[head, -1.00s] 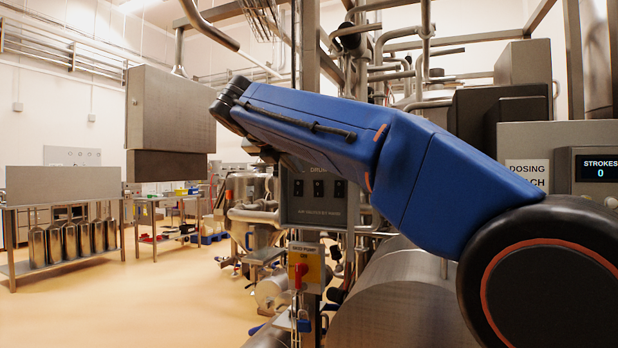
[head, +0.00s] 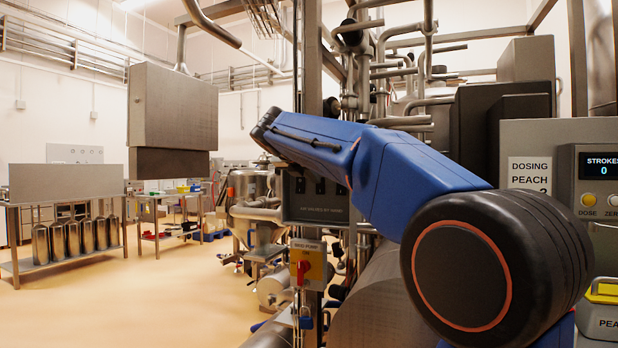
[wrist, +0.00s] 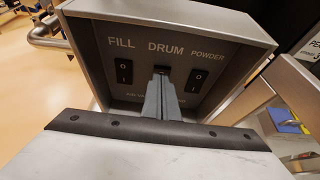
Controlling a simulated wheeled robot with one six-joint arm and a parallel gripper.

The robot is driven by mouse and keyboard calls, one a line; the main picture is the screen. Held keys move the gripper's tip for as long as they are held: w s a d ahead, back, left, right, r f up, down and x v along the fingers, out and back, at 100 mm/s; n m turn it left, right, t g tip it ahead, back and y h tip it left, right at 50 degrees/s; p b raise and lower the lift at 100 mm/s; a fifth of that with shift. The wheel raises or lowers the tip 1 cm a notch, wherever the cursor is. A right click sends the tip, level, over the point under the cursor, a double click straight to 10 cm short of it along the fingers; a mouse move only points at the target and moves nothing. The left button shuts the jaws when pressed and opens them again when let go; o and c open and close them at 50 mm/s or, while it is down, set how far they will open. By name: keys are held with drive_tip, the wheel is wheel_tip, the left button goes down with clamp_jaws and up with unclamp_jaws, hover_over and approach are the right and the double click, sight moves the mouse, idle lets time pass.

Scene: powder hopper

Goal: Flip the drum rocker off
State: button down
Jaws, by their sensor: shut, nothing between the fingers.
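The switch panel (wrist: 180,29) is a grey box with three labelled rockers, FILL, DRUM and POWDER. The FILL rocker (wrist: 124,72) is black on the left, and the POWDER rocker (wrist: 195,75) is black on the right. My gripper (wrist: 162,78) is shut and empty, its fingers pointing at the middle position under the DRUM label. The fingers hide most of the drum rocker, so its setting and any contact cannot be told. In the head view the panel (head: 312,213) shows below my blue arm, and my gripper is hidden there.
A red and yellow pump switch (head: 303,266) hangs below the panel. Pipes (head: 405,60) stand behind my arm. The dosing unit (head: 590,195), its display reading STROKES 0, is at the right. A bench with metal canisters (head: 72,238) is far left, with open floor before it.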

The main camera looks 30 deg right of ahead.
drive_tip(key=shift+w+d+r, duration=0.1)
drive_tip(key=shift+w+d, duration=0.1)
drive_tip(key=shift+d, duration=0.1)
drive_tip(key=shift+w+d+r, duration=0.1)
drive_tip(key=shift+w+d, duration=0.15)
drive_tip(key=shift+d, duration=0.05)
drive_tip(key=shift+r, duration=0.15)
drive_tip(key=shift+r, duration=0.65)
drive_tip(key=shift+a, duration=0.1)
